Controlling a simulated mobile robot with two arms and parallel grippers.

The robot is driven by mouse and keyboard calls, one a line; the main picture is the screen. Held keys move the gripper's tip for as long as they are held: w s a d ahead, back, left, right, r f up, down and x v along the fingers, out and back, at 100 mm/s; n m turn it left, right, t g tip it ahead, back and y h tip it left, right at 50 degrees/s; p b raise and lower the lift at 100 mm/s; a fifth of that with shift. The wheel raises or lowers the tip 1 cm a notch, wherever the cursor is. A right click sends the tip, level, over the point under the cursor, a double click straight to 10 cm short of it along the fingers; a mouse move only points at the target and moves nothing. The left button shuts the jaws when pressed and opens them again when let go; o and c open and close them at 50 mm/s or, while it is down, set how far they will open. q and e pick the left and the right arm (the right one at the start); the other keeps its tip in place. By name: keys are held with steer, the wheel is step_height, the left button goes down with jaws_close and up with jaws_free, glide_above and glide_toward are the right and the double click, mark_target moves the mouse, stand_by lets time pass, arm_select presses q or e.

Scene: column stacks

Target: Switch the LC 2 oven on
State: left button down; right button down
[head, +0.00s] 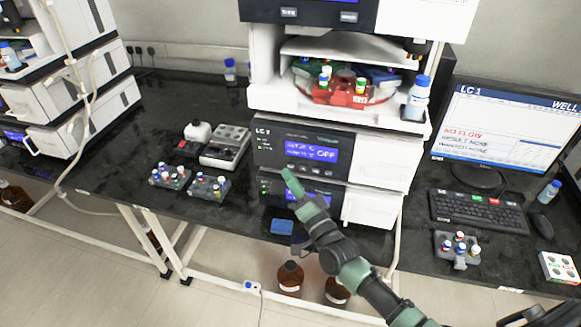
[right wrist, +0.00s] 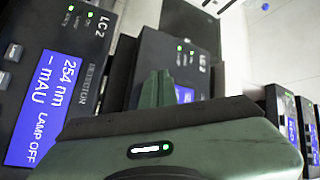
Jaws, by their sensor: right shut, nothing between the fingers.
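The instrument stack (head: 378,162) stands in the middle of the head view. Its module (head: 266,147) has a blue display ending in "OFF"; the rest of the reading is blurred. A lower module (head: 275,196) is partly hidden by my arm. My right gripper (head: 288,175) is shut and empty, its tip in front of the stack just below the "OFF" display. In the right wrist view the shut fingers (right wrist: 156,90) are beside a module (right wrist: 185,58) with green lights and a mostly hidden display. A nearer module (right wrist: 95,60) there reads "LC2", "254 nm" and "LAMP OFF". Contact cannot be told.
A monitor (head: 512,128) headed "LC 1" and a keyboard (head: 478,211) stand at right. Vial racks (head: 208,187) and a grey device (head: 226,146) are left of the stack. Brown bottles (head: 290,278) stand below the bench. Bare bench (head: 110,170) lies farther left.

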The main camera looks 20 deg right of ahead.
steer(key=shift+w+d, duration=0.2)
steer(key=shift+w+d+b, duration=0.2)
steer(key=shift+w+b, duration=0.1)
steer(key=shift+w, duration=0.05)
stand_by(0.7)
steer(key=shift+s, duration=0.1)
steer(key=shift+s+a+p, duration=0.45)
steer(key=shift+s, duration=0.2)
steer(key=s+a+p, duration=0.1)
steer(key=s, duration=0.1)
steer(key=s+a+p, duration=0.1)
steer(key=s, duration=0.1)
steer(key=shift+a, duration=0.4)
stand_by(0.7)
